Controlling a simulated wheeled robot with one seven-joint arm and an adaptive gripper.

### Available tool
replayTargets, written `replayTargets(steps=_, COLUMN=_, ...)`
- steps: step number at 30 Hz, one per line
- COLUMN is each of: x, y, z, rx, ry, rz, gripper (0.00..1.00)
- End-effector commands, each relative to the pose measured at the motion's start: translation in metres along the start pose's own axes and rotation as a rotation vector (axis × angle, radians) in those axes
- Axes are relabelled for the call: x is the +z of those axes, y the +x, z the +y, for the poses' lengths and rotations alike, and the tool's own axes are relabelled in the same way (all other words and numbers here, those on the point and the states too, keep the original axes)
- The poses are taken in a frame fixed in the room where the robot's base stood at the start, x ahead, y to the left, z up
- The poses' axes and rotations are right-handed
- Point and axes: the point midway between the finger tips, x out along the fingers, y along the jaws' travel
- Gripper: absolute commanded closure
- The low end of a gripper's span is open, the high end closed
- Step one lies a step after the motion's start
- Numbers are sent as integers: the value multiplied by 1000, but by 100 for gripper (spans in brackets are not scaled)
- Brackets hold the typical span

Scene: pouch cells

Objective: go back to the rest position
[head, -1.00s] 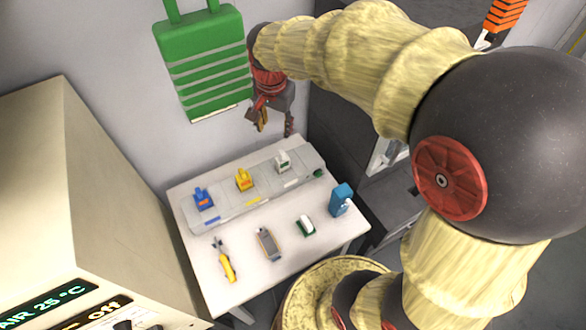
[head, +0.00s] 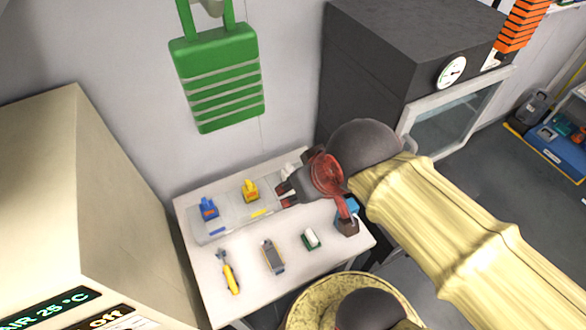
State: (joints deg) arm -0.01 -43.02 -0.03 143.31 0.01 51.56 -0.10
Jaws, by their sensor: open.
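My gripper (head: 317,208) is open over the right side of the white table (head: 207,282). Its dark, red-marked finger is at the left and its brown finger at the lower right. I see nothing held between them. My gripper partly hides the white item (head: 288,171) on the grey strip (head: 228,222) and the blue item (head: 350,205) at the table's right. I cannot tell whether it touches either one. The arm bends from the right side of the view.
A blue block (head: 208,208) and a yellow block (head: 250,190) stand on the strip. Yellow-handled pliers (head: 231,276), a grey tool (head: 273,256) and a green-white item (head: 311,239) lie in front. A beige cabinet (head: 110,190) stands left, a dark oven (head: 400,55) behind right.

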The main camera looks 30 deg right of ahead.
Motion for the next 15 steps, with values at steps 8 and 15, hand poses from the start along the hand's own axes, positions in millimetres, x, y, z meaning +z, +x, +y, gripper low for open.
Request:
replayTargets(steps=8, x=17, y=32, z=0, rx=0, ry=1, rz=-1, gripper=55)
replayTargets(steps=15, x=41, y=78, z=0, rx=0, ry=2, rz=-1, gripper=55)
